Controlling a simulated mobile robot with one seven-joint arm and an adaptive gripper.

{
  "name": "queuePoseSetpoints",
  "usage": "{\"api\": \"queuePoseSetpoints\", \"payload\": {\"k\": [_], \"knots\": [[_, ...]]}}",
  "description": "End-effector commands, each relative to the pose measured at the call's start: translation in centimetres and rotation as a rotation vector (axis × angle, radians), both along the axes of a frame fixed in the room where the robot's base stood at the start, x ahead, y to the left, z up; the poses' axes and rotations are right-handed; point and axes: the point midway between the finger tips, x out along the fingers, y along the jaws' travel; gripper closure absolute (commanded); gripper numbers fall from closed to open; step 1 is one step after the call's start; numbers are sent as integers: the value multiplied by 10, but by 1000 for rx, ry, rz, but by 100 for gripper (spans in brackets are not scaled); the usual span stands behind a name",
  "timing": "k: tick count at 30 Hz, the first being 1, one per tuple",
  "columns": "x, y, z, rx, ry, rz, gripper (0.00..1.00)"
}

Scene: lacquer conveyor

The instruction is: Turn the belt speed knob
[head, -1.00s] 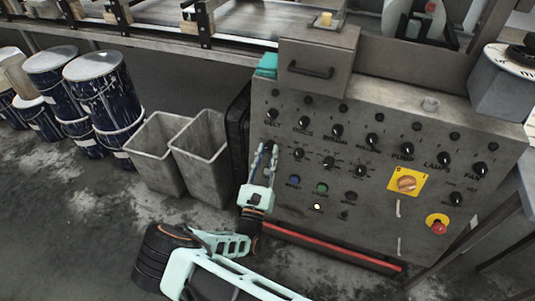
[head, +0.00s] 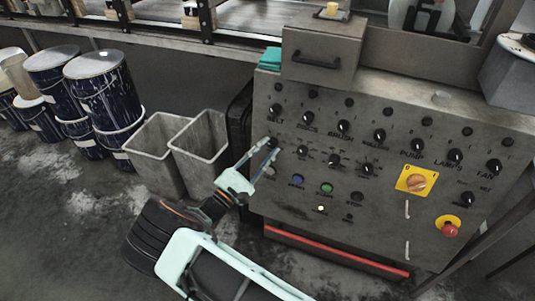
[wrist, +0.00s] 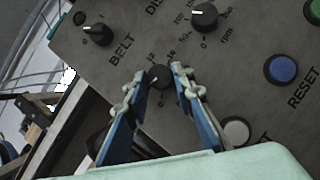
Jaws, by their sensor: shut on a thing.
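The belt speed knob (wrist: 160,76) is a small black dial with a white pointer line and a number scale, below the BELT label on the grey control panel (head: 380,225). It also shows in the head view (head: 272,142), partly covered by the fingers. My gripper (wrist: 159,71) has one finger on each side of the knob and is shut on it. In the head view my gripper (head: 265,150) reaches the panel's left edge from the lower left. The BELT switch (wrist: 97,35) sits up and left of the held knob.
An rpm dial (wrist: 204,15) and a blue reset button (wrist: 281,69) are close to the right of my fingers. An orange rotary switch (head: 417,182) and a red stop button (head: 450,229) are farther right. Grey bins (head: 152,150) stand left of the panel.

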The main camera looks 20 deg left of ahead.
Motion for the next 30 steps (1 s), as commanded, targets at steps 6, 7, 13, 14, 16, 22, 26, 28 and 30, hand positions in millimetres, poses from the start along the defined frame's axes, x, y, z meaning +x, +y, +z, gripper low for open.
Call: {"api": "queuePoseSetpoints", "payload": {"k": [6, 7, 13, 14, 16, 22, 26, 28, 30], "knots": [[0, 3, 0, 209, -14, -36, 100], [0, 4, 0, 237, -17, -41, 100], [1, 5, 3, 421, -32, -75, 100], [1, 5, 3, 449, -34, -80, 100], [1, 6, 4, 510, -37, -92, 100], [1, 7, 7, 665, -51, -119, 100], [1, 7, 8, 742, -56, -134, 100], [2, 7, 9, 777, -59, -140, 100], [2, 7, 9, 804, -60, -145, 100]]}}
